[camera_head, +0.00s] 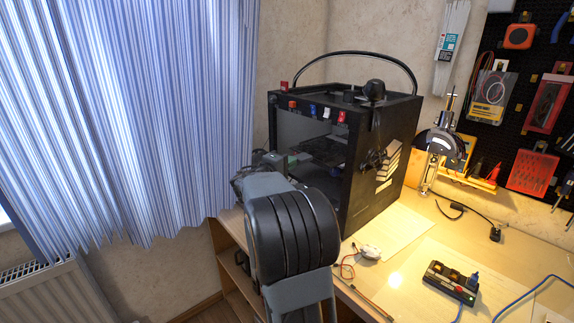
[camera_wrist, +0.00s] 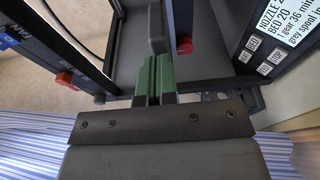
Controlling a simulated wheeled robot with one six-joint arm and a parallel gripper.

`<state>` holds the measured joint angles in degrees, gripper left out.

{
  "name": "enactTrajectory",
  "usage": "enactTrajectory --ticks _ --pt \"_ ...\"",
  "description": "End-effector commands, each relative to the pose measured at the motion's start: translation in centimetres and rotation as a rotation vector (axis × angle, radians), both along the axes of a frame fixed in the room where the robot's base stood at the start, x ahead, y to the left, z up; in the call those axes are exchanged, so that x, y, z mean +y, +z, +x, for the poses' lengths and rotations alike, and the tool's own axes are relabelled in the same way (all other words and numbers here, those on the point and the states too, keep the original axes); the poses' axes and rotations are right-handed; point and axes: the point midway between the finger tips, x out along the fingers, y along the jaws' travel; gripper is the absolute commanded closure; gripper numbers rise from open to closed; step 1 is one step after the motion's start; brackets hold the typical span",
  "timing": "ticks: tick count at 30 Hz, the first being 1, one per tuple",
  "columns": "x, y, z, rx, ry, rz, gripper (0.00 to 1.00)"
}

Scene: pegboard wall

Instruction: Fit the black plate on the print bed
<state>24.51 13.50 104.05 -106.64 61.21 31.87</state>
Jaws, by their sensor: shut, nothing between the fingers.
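The black 3D printer (camera_head: 385,180) stands on the bench with its front opening facing left. A dark flat surface (camera_head: 322,148) shows inside it; I cannot tell whether this is the black plate or the print bed. My gripper (camera_head: 294,158) is at the front opening, mostly hidden behind my arm in the head view. In the wrist view my gripper (camera_wrist: 157,62) has its green fingers together, with nothing between them. A dark grey block (camera_wrist: 156,26) shows just beyond the fingertips. Dark grey flat surfaces lie around and beyond it.
The printer frame has a red clip (camera_wrist: 65,79) at left and a screen (camera_wrist: 277,30) with buttons at right, both close to my gripper. A power strip (camera_head: 450,282), a small white device (camera_head: 370,252) and cables lie on the bench. A curtain (camera_head: 150,110) hangs at left.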

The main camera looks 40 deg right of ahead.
Motion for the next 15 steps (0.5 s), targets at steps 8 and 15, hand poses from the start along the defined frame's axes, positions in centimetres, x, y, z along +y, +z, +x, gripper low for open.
enactTrajectory --ticks 8,15 --pt "-0.9 -0.1 -0.1 0.0 -0.002 -0.001 1.0" --pt "-1.6 -0.1 -0.1 0.0 -0.001 0.0 1.0"
